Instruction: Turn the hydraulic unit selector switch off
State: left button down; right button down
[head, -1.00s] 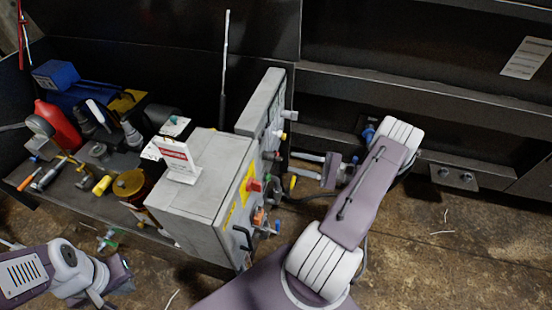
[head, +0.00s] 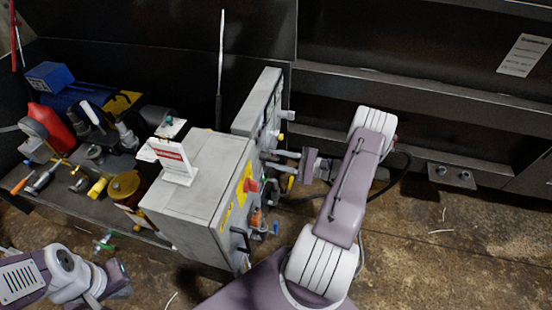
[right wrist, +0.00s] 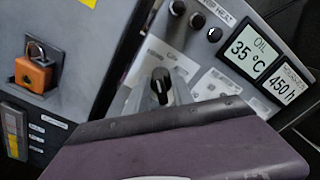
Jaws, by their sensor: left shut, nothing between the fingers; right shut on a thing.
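The selector switch (right wrist: 161,80) is a black knob on the light grey control panel, with its pointer roughly upright in the right wrist view. My right gripper (right wrist: 161,93) is shut on this knob; its fingertips are partly hidden by the purple gripper body. In the head view the right gripper (head: 273,160) reaches left to the face of the grey panel (head: 258,95), and the knob itself is too small to make out. My left gripper (head: 118,278) is at the lower left of the head view, shut and empty, away from the panel.
A grey cabinet (head: 200,190) with a red switch and a white sign stands just in front of the panel. An orange padlock (right wrist: 33,72) hangs on it. Displays (right wrist: 255,50) read 35 °C and 450 h. Tools crowd the shelf at left. Floor at right is clear.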

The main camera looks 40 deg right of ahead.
jog(key=m+p, duration=0.2)
jog(key=m, duration=0.1)
jog(key=shift+r+m+p, duration=0.2)
jog(key=shift+m+p, duration=0.1)
jog(key=shift+w+d+m+p, duration=0.1)
jog(key=shift+m+p, duration=0.45)
jog(key=shift+m, duration=0.65)
jog(key=shift+f+m+p, duration=0.1)
jog(key=shift+m+p, duration=0.3)
jog(key=shift+m, duration=0.8)
jog(key=shift+d, duration=0.1)
jog(key=c, duration=1.5)
grip_release()
jog(key=shift+o, duration=0.2)
